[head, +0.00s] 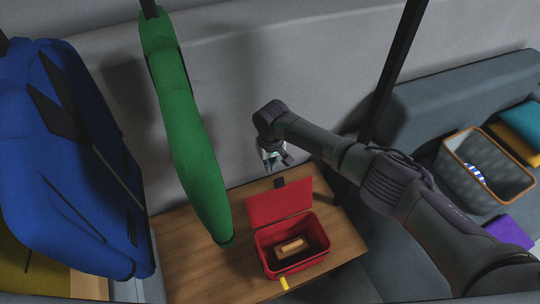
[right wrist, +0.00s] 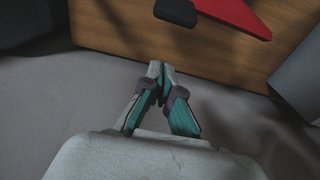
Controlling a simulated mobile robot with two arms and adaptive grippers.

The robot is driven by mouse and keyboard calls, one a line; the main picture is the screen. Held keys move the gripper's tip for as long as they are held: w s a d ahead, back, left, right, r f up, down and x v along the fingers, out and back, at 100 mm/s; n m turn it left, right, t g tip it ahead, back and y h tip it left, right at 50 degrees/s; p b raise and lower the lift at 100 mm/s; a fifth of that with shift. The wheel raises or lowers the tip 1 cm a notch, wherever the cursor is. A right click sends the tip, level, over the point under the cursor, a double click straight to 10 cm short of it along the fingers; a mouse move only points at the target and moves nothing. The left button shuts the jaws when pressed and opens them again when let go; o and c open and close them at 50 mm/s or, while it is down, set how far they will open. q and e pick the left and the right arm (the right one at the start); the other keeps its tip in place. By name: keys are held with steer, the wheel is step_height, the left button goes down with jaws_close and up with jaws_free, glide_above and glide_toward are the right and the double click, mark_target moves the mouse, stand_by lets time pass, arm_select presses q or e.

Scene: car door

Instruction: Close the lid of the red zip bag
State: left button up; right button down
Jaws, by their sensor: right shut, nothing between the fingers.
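The red zip bag (head: 290,266) stands on the wooden table, with its red lid (head: 279,204) tilted open toward the back. A small tan block (head: 291,247) lies inside the bag. In the right wrist view, part of the red lid (right wrist: 235,12) shows at the top edge. My right gripper (head: 277,165) is behind and above the lid, apart from it. In the right wrist view my right gripper (right wrist: 162,72) is shut and empty, its fingertips together near the table edge. My left gripper is not in view.
The wooden table (head: 195,270) has bare room left of the bag. A green garment (head: 185,125) hangs just left of the lid, and a blue jacket (head: 75,170) hangs farther left. A dark tab (head: 279,183) lies behind the lid. A grey basket (head: 480,180) stands on the seat at right.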

steer(key=shift+s+d+r+p, duration=0.2)
steer(key=shift+s+p, duration=0.15)
steer(key=shift+s, duration=0.25)
steer(key=shift+s+d+r+p, duration=0.25)
steer(key=shift+s+p, duration=0.05)
steer(key=shift+s, duration=0.25)
steer(key=shift+s+d+r+p, duration=0.2)
steer(key=shift+s+p, duration=0.15)
steer(key=shift+s, duration=0.25)
